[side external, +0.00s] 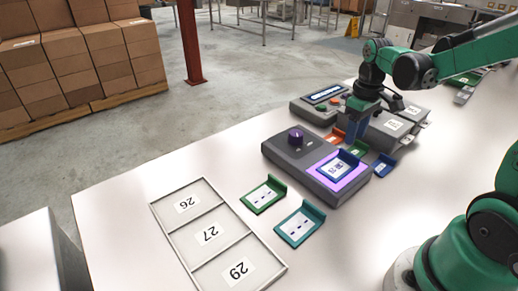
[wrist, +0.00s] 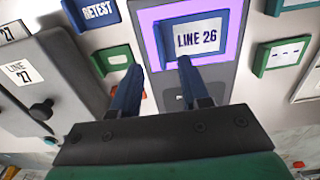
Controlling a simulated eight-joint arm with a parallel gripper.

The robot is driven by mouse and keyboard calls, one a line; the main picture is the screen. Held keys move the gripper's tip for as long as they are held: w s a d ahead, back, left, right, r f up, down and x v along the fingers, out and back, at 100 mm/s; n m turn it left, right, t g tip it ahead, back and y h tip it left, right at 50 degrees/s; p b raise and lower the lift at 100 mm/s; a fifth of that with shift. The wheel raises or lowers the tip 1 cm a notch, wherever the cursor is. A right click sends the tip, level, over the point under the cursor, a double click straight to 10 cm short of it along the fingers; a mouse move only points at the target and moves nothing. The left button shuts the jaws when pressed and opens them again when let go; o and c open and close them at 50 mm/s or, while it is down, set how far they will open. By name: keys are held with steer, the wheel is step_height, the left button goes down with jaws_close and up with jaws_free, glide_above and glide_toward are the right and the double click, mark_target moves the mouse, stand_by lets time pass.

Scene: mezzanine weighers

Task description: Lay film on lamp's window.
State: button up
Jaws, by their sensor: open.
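The lamp (side external: 283,153) is a grey box with a purple knob and a lit violet window (side external: 353,181). A blue-framed film (side external: 338,166) lies on the window, with violet showing around it. In the wrist view the film (wrist: 195,38) reads "LINE 26", and the lit window (wrist: 150,17) surrounds part of it. My gripper (side external: 357,130) is above and behind the lamp, apart from the film. In the wrist view my gripper (wrist: 157,78) is open, with nothing between its blue fingers, and its right fingertip overlaps the film's lower edge.
A tray (side external: 209,234) has compartments marked 26, 27 and 29. A green holder (side external: 264,195) and a teal holder (side external: 301,224) lie between tray and lamp. A blue "RETEST" holder (wrist: 97,9), grey boxes (side external: 392,126) and a display device (side external: 319,104) stand close by. The front-left table is clear.

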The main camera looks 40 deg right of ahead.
step_height(320, 180, up, 7)
steer(key=a+f+t, duration=0.2)
steer(key=a+t, duration=0.5)
steer(key=a, duration=0.7)
steer(key=shift+s+f, duration=0.2)
steer(key=shift+s, duration=0.2)
